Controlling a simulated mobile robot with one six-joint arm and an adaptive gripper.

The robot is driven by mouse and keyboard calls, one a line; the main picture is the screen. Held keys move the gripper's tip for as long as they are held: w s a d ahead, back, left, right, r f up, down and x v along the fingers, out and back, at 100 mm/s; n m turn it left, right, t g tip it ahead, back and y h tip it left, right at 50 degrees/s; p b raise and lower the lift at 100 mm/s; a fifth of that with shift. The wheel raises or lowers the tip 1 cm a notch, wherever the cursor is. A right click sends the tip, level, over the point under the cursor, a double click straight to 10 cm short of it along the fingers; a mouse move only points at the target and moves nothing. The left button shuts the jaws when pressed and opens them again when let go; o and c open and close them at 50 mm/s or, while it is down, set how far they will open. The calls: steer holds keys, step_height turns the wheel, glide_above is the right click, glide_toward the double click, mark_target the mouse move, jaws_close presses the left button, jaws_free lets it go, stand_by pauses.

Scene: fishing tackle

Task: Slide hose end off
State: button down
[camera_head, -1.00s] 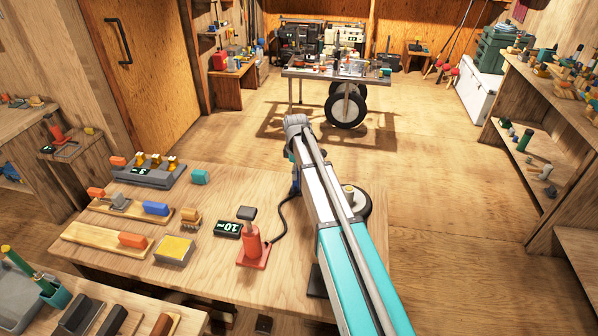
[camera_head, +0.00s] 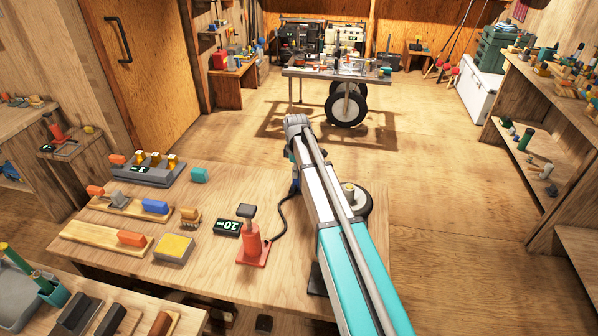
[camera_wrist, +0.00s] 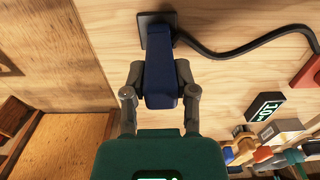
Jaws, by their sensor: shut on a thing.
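The dark blue hose end (camera_wrist: 160,82) is between the two grey fingers of my gripper (camera_wrist: 161,93) in the wrist view. My gripper is shut on it from both sides. The far end of the hose end meets a black block (camera_wrist: 155,28) on the wooden table. I cannot tell whether it is still seated there. The black hose (camera_wrist: 235,53) runs off to the right from this spot. In the head view the hose (camera_head: 279,217) curves from the red pump (camera_head: 252,244) to behind my arm, which mostly hides my gripper and the hose end.
A display reading 10 (camera_head: 227,228) stands left of the pump. A dark wheel-like ring (camera_head: 364,205) is just right of my arm. A yellow-topped block (camera_head: 174,248) and wooden boards with small blocks fill the table's left side.

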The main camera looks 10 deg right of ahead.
steer(key=shift+r, duration=0.1)
steer(key=shift+r, duration=0.15)
steer(key=shift+w+r+p, duration=0.2)
steer(key=shift+r+p, duration=1.9)
steer(key=shift+p, duration=0.3)
